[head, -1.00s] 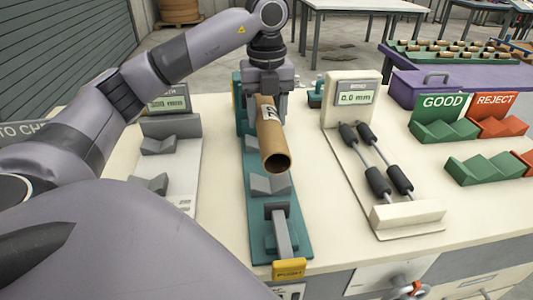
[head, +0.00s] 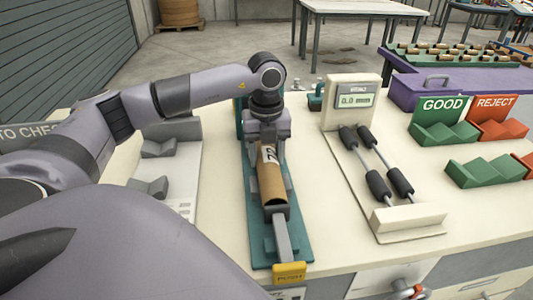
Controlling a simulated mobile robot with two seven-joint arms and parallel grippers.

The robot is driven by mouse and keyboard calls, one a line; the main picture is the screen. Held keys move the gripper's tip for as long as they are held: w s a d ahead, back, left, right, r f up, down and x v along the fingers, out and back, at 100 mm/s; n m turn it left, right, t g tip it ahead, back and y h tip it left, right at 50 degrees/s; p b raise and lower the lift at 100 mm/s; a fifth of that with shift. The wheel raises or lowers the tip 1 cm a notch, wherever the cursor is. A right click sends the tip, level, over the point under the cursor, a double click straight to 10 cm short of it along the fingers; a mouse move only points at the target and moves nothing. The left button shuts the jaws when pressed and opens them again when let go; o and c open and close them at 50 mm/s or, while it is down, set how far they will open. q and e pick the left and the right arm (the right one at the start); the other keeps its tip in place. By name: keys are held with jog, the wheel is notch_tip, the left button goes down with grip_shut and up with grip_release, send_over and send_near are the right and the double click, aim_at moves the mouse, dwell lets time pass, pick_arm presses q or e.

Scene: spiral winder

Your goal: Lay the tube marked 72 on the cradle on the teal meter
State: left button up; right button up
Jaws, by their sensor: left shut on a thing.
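The brown cardboard tube marked 72 (head: 271,183) is over the teal meter (head: 298,244), lined up along its length. Its near open end is low, just behind the grey slide piece of the meter. The tube hides the cradle, and I cannot tell whether it rests fully on it. My left gripper (head: 267,148) is shut on the far part of the tube from above. A yellow PUSH tab (head: 289,272) is at the near end of the meter. My right gripper is not in view.
A grey meter with cradles (head: 187,170) stands to the left. A cream meter with black rollers (head: 410,215) and a 0.0 mm display (head: 356,97) stands to the right. Green GOOD (head: 443,125) and red REJECT (head: 495,117) racks are further right.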

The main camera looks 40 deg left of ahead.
aim_at(266, 152)
pick_arm(q)
jog(key=shift+f, duration=0.2)
jog(key=o, duration=1.2)
jog(key=shift+c, duration=0.2)
notch_tip(266, 152, up, 12)
jog(key=shift+r+p, duration=0.25)
jog(key=shift+p, duration=0.1)
jog(key=shift+s, duration=0.1)
